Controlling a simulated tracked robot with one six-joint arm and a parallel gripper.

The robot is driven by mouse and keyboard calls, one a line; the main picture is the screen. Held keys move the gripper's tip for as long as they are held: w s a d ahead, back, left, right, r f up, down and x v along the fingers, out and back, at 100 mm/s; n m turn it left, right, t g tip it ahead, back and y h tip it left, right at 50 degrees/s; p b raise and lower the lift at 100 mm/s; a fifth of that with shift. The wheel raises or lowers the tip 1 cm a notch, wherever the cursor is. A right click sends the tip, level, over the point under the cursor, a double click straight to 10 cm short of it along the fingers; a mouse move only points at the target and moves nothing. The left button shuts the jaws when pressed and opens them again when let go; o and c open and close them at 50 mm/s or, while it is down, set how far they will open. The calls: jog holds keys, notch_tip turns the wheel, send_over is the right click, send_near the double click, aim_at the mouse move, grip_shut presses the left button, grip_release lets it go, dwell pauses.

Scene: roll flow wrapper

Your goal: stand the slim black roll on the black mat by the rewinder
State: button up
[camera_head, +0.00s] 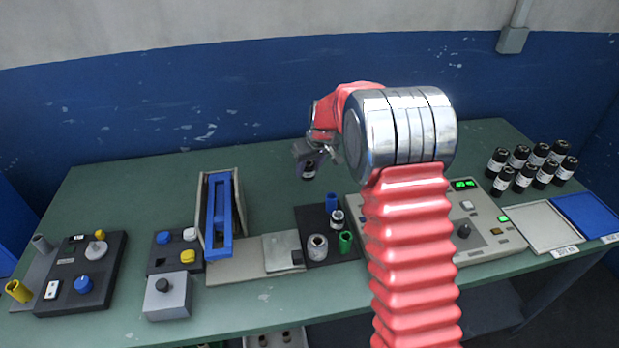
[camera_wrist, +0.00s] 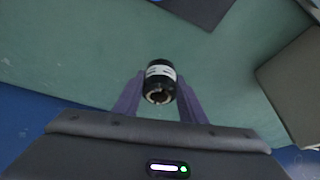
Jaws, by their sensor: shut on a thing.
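My gripper (camera_head: 311,160) is raised over the back middle of the green table, shut on a small black roll (camera_head: 309,173). In the wrist view the roll (camera_wrist: 160,72) has a white printed band and an open core end facing the camera. It sits between the two dark purple fingers, with bare table around it in that picture. A black mat (camera_head: 314,212) lies in front of and below my gripper in the head view. On it stand a blue roll, a black-and-white roll, a grey roll and a green roll. I cannot tell for certain which unit is the rewinder.
A blue framed unit (camera_head: 219,215) stands left of the mat, with a metal plate (camera_head: 283,252) between. A control console (camera_head: 483,226) is right of it, partly behind my arm. Several black rolls (camera_head: 497,162) stand at far right. The table behind the mat is clear.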

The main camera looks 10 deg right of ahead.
aim_at(309, 166)
notch_tip(309, 166, up, 4)
jog(key=shift+r, duration=0.2)
dwell(0.6)
